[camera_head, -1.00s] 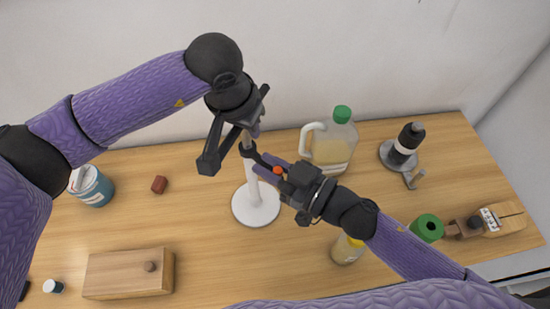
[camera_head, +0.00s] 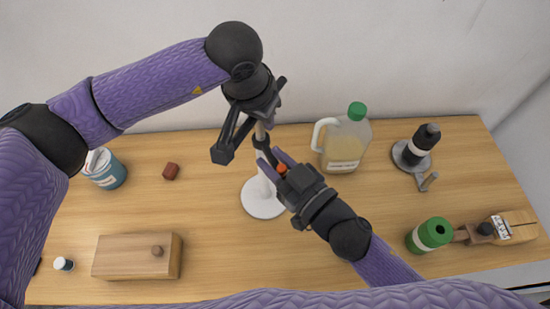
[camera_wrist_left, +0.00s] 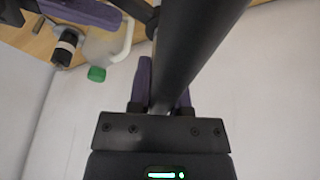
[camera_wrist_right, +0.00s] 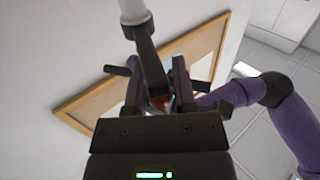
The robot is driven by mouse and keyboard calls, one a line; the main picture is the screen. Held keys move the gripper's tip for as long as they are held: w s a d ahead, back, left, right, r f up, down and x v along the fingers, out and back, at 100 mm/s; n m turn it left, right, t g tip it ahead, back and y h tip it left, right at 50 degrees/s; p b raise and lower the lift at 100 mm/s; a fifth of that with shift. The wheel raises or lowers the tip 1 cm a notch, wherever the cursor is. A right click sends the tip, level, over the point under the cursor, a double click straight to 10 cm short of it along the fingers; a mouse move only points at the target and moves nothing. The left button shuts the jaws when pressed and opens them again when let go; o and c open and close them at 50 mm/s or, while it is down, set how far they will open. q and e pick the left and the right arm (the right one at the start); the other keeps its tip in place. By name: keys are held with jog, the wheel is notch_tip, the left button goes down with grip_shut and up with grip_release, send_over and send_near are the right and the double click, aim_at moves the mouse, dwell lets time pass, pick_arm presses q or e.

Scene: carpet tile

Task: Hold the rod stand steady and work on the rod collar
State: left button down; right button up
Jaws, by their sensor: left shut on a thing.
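The rod stand has a round white base (camera_head: 265,197) on the table and an upright pale rod. A black rod collar (camera_head: 264,142) sits around the rod, with a dark lever pointing to the front right; the lever ends in an orange-red tip (camera_head: 282,169). My left gripper (camera_head: 261,124) is shut on the rod above the collar; in the left wrist view the dark-looking rod (camera_wrist_left: 195,45) passes between its fingers. My right gripper (camera_head: 274,160) is open around the lever, with gaps beside it in the right wrist view, where the collar (camera_wrist_right: 141,28) also shows.
A jug with a green cap (camera_head: 345,142) stands behind to the right.

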jog(key=shift+o, duration=1.4)
jog(key=v, duration=1.2)
